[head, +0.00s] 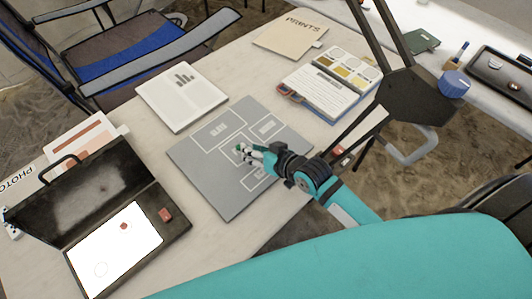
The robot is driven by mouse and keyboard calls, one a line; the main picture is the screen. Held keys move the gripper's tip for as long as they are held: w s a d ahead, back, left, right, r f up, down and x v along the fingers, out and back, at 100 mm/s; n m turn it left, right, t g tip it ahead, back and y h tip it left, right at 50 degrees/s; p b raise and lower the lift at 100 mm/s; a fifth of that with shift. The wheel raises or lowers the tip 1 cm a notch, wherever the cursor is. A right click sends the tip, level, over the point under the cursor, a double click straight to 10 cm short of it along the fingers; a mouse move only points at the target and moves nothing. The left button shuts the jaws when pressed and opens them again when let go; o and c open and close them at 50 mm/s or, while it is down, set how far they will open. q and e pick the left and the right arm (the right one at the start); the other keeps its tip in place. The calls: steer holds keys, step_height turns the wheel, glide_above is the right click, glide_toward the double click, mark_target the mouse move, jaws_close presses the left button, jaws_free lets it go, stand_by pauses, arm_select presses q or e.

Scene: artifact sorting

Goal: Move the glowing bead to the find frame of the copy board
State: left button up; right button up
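The copy board appears to be the grey board (205,180) lying on the table, with several white-outlined frames on it. I cannot read the frame labels, so I cannot tell which is the find frame. My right gripper (244,151) is over the middle of this board, its fingers pointing left. A small greenish spot shows at its fingertips; I cannot tell whether it is the bead or whether the fingers are closed on it. My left gripper is not in view.
An open black case (176,237) with a lit white panel stands at the lower left, with a small red thing (124,226) on the panel. A printed sheet (181,97), a paint-and-notebook set (330,85) and a folder (290,34) lie behind the board. A chair stands at the upper left.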

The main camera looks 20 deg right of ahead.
steer(key=v, duration=0.7)
steer(key=shift+s, duration=0.1)
stand_by(0.4)
